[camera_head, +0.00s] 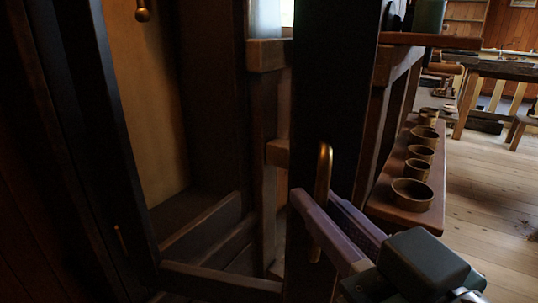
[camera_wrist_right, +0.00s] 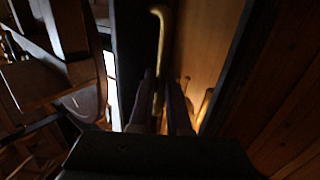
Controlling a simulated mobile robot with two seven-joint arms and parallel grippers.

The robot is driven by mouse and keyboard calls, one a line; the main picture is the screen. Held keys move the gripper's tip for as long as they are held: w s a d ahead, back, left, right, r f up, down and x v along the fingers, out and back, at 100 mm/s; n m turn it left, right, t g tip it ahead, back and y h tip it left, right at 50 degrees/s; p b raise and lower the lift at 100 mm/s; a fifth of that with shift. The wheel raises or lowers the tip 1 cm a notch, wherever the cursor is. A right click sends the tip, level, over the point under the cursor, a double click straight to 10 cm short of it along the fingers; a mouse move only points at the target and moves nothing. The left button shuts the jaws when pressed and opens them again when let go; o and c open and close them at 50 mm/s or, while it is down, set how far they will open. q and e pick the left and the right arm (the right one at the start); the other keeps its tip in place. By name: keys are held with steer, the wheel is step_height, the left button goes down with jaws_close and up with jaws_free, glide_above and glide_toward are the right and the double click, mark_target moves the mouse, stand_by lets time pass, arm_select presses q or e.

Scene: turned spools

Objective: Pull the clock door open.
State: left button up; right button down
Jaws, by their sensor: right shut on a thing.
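The clock door (camera_head: 335,80) is a dark upright panel in the middle of the head view. It stands open, swung well away from the clock case (camera_head: 120,130), whose tan interior shows at the left. A brass door handle (camera_head: 324,165) runs upright on the door. My right gripper (camera_head: 318,205) reaches in from the lower right with its two fingers shut on the handle. In the right wrist view the handle (camera_wrist_right: 158,45) rises from between the fingers (camera_wrist_right: 163,90). My left gripper is not in view.
A brass pendulum end (camera_head: 142,14) hangs inside the case. Right of the door, a low wooden shelf (camera_head: 385,212) holds several round bowls (camera_head: 412,193). A workbench (camera_head: 500,70) stands farther back. Open plank floor (camera_head: 490,200) lies at the right.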

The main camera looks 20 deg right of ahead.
steer(key=shift+s+a, duration=0.4)
steer(key=c, duration=0.9)
jaws_free()
steer(key=shift+s, duration=0.1)
steer(key=s+p, duration=0.1)
steer(key=s, duration=0.8)
steer(key=shift+s+d, duration=0.35)
